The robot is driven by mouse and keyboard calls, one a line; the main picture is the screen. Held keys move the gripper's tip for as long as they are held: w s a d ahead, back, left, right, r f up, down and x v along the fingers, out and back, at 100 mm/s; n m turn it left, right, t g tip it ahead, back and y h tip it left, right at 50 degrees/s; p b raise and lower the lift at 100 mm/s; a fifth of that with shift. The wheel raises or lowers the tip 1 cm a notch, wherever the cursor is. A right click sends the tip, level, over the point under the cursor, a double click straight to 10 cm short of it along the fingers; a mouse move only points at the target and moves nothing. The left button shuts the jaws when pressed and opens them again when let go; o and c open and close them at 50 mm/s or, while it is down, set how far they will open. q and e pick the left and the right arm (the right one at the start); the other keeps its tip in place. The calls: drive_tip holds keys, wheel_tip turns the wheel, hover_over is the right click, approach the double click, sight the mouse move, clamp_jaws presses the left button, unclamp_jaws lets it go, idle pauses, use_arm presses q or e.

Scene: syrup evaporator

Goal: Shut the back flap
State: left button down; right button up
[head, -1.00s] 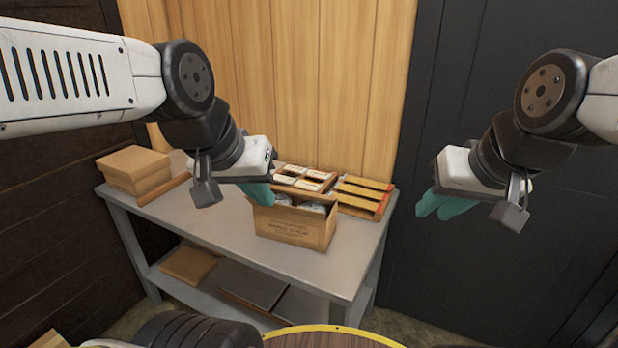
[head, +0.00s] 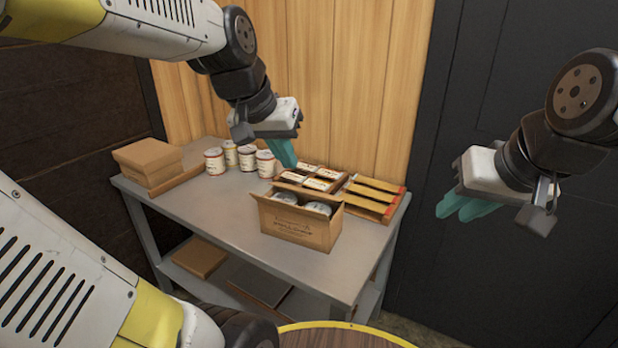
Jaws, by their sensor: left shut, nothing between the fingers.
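An open cardboard box (head: 298,228) with printing on its front stands on the grey table. The tops of white-lidded cans (head: 318,208) show inside it. A raised strip of cardboard, seemingly the back flap (head: 302,190), stands up along the box's far edge; its exact angle is hard to tell. My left gripper (head: 286,157) is shut and empty, above and behind the box, clear of it. My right gripper (head: 466,208) hangs in the air well to the right of the box, touching nothing; whether its teal fingers are apart is unclear.
The tabletop left of the box is clear. A wooden wall stands behind.

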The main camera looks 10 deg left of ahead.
use_arm(q)
drive_tip(key=w+a+f, duration=0.2)
drive_tip(key=w, duration=0.8)
drive_tip(key=m+g+y, duration=0.1)
drive_tip(key=m+g, duration=0.1)
hover_over(300, 190)
drive_tip(key=f, duration=1.4)
drive_tip(key=shift+s+f, duration=0.1)
drive_tip(key=shift+s, duration=0.2)
drive_tip(key=f, duration=0.1)
drive_tip(key=s+f, duration=0.1)
drive_tip(key=f, duration=0.1)
drive_tip(key=shift+a+f, duration=0.1)
drive_tip(key=shift+a, duration=0.05)
drive_tip(key=shift+s+f, duration=0.15)
drive_tip(key=shift+f, duration=0.3)
